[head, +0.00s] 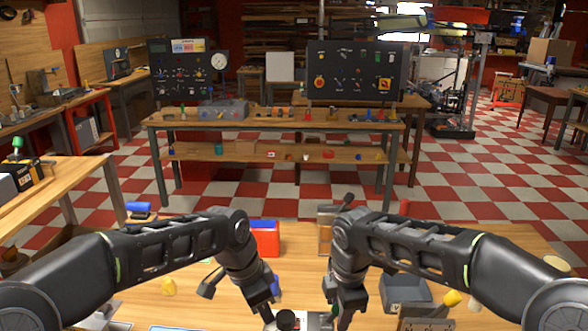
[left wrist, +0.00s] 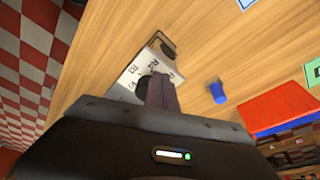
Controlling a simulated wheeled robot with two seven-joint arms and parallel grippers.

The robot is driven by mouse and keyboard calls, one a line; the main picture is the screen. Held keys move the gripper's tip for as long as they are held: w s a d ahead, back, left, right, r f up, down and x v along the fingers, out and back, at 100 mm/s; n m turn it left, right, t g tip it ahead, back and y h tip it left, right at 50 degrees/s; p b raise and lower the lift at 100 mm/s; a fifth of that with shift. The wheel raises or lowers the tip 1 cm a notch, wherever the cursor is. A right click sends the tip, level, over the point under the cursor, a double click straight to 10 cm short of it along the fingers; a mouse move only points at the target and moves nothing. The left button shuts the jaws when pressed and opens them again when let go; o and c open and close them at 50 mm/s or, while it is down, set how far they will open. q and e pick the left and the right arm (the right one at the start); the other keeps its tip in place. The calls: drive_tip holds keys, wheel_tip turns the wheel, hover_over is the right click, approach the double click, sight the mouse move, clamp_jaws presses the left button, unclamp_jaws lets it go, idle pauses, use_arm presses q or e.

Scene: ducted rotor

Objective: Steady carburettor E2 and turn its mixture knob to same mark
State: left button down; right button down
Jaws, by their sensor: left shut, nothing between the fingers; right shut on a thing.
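A pale metal block with printed marks (left wrist: 136,74), which I take to be the carburettor, lies on the wooden bench in the left wrist view. In the head view only its top shows at the bottom edge, with a round black knob (head: 286,319). My left gripper (left wrist: 162,92) is shut and empty, its fingertips over the block near a dark round part; whether they touch is unclear. My right gripper (head: 338,312) is at the block's right side in the head view, shut on what seems to be the block; its fingertips are partly cut off. The label E2 is not readable.
A blue cylinder (left wrist: 216,92) stands near the block, with a red box (head: 265,238) beyond. A grey bin (head: 406,291), a yellow piece (head: 452,298) and a wooden-bodied item (head: 326,238) lie to the right. A yellow lump (head: 169,287) lies left. Bench between is mostly clear.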

use_arm(q)
drive_tip(key=shift+d, duration=0.35)
use_arm(e)
drive_tip(key=shift+a, duration=0.15)
idle(0.6)
use_arm(q)
drive_tip(key=shift+s+d, duration=0.1)
drive_tip(key=shift+s, duration=0.15)
drive_tip(key=shift+s+d, duration=0.3)
drive_tip(key=shift+s, duration=0.3)
use_arm(e)
drive_tip(key=shift+a, duration=0.1)
use_arm(q)
drive_tip(key=shift+s+d, duration=0.15)
drive_tip(key=shift+s+d+r, duration=0.1)
drive_tip(key=shift+s+d, duration=0.05)
drive_tip(key=shift+d, duration=0.05)
use_arm(e)
drive_tip(key=shift+a, duration=0.1)
use_arm(q)
drive_tip(key=shift+s+a, duration=0.25)
drive_tip(key=shift+a, duration=0.05)
idle(0.4)
